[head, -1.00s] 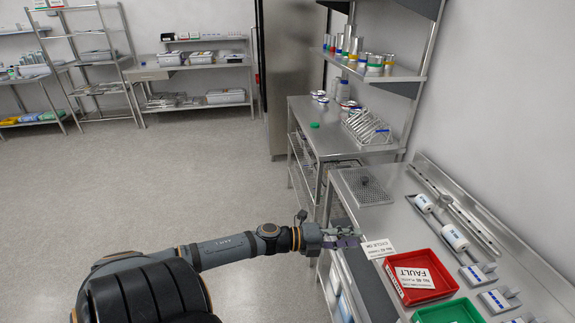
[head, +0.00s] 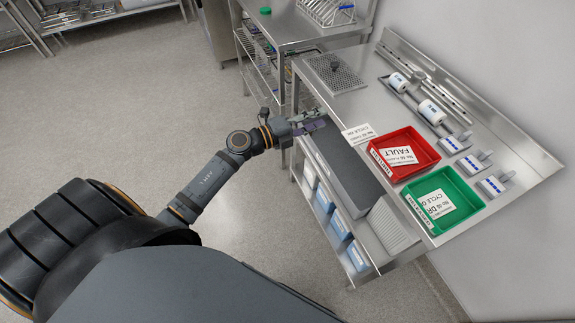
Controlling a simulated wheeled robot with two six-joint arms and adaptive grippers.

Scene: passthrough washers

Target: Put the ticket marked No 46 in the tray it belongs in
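A white ticket (head: 359,133) printed CYCLE OK lies on the steel bench just left of the red tray; its small print looks like No 46, but I cannot read it surely. The red tray (head: 428,151) holds a white ticket (head: 397,157) printed FAULT. The green tray (head: 468,193) nearer me holds another white ticket (head: 437,203) printed CYCLE O..., its number unclear. My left gripper (head: 318,119) is at the bench's left edge, a short way left of the loose ticket and apart from it. Its finger gap is unclear. My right gripper is out of view.
The bench (head: 498,136) carries two white rolls (head: 432,112) and several small labelled blocks (head: 453,145) right of the trays. A perforated plate (head: 336,73) is at its far end. Blue-and-white boxes (head: 341,226) sit on the shelf below.

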